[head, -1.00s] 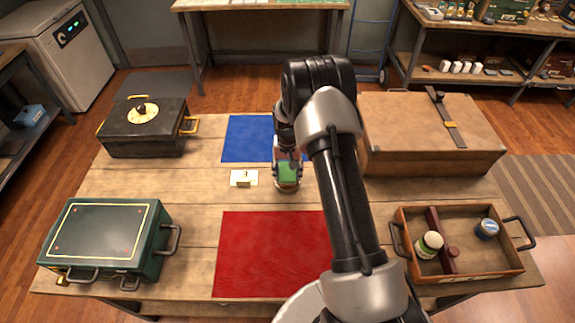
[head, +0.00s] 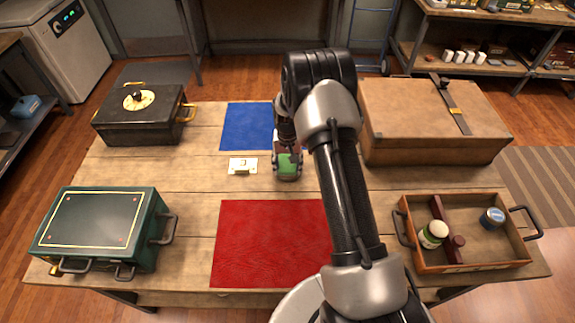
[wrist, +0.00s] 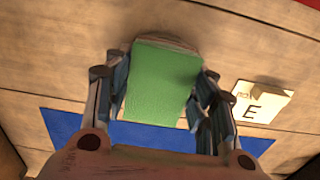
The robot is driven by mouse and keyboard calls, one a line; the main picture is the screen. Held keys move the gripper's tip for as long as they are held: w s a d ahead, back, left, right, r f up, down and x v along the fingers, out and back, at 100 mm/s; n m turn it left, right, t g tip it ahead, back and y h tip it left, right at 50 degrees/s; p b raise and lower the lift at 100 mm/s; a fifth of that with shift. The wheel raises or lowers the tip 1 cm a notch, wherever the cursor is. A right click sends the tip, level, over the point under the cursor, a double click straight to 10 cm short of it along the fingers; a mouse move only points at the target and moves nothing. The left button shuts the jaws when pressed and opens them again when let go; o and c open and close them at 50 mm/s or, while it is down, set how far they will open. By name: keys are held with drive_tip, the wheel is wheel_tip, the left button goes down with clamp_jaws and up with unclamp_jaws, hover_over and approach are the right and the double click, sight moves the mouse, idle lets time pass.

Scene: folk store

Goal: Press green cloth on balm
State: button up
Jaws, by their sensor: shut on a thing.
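The green cloth (wrist: 163,82) is a flat green piece between the fingers of my gripper (wrist: 160,90). It also shows in the head view (head: 288,165) near the table's middle. My gripper (head: 287,158) points down and is shut on the cloth. Under the cloth is a round, pale-rimmed thing (wrist: 168,42), perhaps the balm; most of it is hidden, and I cannot tell whether the cloth touches it.
A small card (head: 242,166) marked E lies beside the gripper. A blue mat (head: 246,126) lies behind and a red mat (head: 270,243) in front. A black box (head: 140,118), green case (head: 98,228), brown case (head: 425,115) and wooden tray (head: 468,267) stand around the table's edges.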

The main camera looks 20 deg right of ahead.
sight(287, 164)
drive_tip(key=shift+s+f, duration=0.15)
drive_tip(key=shift+f, duration=0.05)
drive_tip(key=shift+w+d+r+p, duration=0.15)
drive_tip(key=shift+r+p, duration=0.9)
drive_tip(key=shift+r, duration=0.8)
drive_tip(key=shift+w+a+r+p, duration=0.15)
drive_tip(key=shift+r+p, duration=0.85)
drive_tip(key=shift+r, duration=0.85)
drive_tip(key=shift+d, duration=0.1)
